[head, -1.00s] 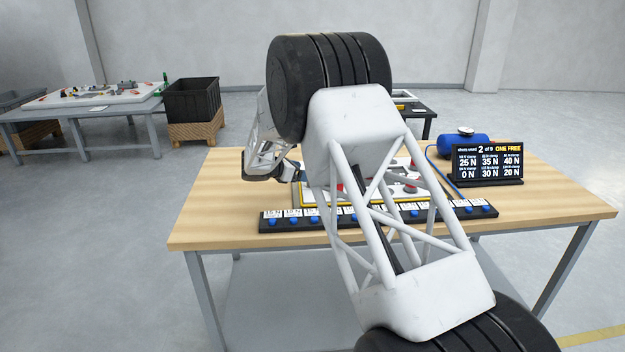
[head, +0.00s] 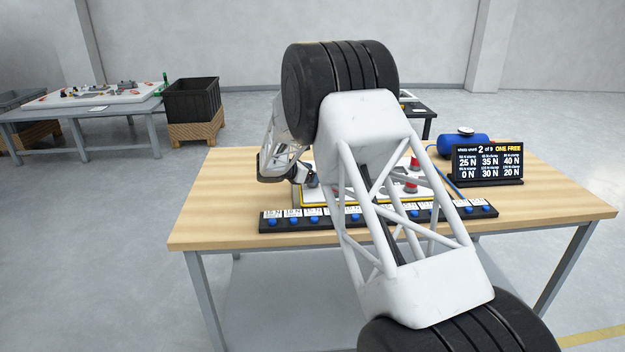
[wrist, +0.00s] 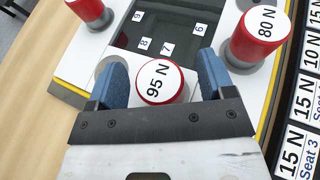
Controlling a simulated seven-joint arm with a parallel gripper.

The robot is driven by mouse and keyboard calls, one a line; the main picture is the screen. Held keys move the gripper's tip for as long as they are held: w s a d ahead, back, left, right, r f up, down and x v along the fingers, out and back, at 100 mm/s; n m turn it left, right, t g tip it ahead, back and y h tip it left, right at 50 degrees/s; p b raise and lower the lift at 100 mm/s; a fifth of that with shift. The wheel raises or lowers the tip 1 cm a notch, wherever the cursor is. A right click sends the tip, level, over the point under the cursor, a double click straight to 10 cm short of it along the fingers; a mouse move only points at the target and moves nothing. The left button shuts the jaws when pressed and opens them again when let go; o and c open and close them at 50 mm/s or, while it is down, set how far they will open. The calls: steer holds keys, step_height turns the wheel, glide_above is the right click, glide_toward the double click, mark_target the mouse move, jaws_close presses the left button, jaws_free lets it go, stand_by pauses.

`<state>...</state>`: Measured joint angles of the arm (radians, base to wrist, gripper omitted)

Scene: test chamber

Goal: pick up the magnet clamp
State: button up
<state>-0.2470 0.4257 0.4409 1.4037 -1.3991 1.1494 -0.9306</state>
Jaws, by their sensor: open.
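The magnet clamps are round with red sides and white tops. In the wrist view one marked 95 N (wrist: 160,82) stands between the blue fingers of my gripper (wrist: 161,74), which is open, one finger on each side. I cannot tell whether the fingers touch it. A clamp marked 80 N (wrist: 258,38) stands to the right, and a third (wrist: 90,10) is at the upper left, its label out of view. In the head view two red clamps (head: 414,163) (head: 410,187) show behind my arm. My gripper (head: 312,177) is small there, at the left part of the white plate.
The clamps stand on a white plate with a yellow edge (head: 313,197) and a dark numbered panel (wrist: 160,30). A black rail (head: 300,223) with blue knobs and labels runs along the front. A display (head: 487,163) and blue tank (head: 462,145) stand right. The wooden table (head: 225,205) is clear at left.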

steer(key=c, duration=1.2)
steer(key=shift+r, duration=0.1)
steer(key=shift+r, duration=0.7)
step_height(320, 180, up, 2)
steer(key=shift+r, duration=0.1)
steer(key=s+d+r, duration=0.1)
steer(key=s, duration=1.5)
steer(key=shift+d+r, duration=0.15)
